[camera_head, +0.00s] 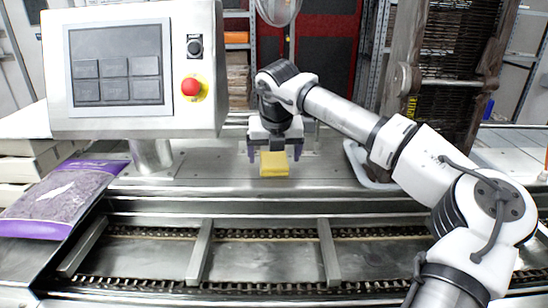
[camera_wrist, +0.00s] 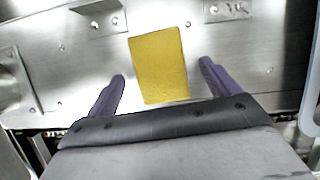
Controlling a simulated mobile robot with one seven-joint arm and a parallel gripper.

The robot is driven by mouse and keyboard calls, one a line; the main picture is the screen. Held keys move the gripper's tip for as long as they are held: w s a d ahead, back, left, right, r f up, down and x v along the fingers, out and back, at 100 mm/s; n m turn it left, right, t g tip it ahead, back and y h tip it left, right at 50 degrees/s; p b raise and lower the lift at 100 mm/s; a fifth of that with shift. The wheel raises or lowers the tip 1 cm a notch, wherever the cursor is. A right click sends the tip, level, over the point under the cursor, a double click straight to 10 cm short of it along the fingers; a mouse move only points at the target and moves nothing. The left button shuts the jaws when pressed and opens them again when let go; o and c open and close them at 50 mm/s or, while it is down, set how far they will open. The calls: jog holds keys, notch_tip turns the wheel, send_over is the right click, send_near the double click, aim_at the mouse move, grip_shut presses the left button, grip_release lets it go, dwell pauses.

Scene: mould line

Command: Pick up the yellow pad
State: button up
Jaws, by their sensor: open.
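The yellow pad (camera_head: 274,164) is a flat rectangular block on the metal machine deck, in the middle of the head view. In the wrist view the pad (camera_wrist: 160,65) lies ahead of my gripper, between the lines of its two fingers and slightly tilted. My gripper (camera_head: 273,150) is right at the pad in the head view, pointing down with a finger on either side. Its purple fingers (camera_wrist: 162,77) are apart in the wrist view, with clear gaps to the pad on both sides. Whether the fingertips reach deck level cannot be told.
A control panel (camera_head: 115,112) with a red button stands at the left. A purple bag (camera_head: 62,198) lies below it. A chain conveyor (camera_head: 250,262) with crossbars runs along the front. A pale tray-like frame (camera_head: 368,172) lies right of the pad. Metal brackets (camera_wrist: 229,10) are fixed near the pad.

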aim_at(274, 161)
jog(key=shift+w+f, duration=0.15)
jog(key=shift+f, duration=0.4)
jog(key=c, duration=1.1)
jog(key=shift+r, duration=0.15)
notch_tip(274, 161, up, 20)
jog(key=shift+f+b, duration=0.1)
jog(key=shift+b, duration=0.45)
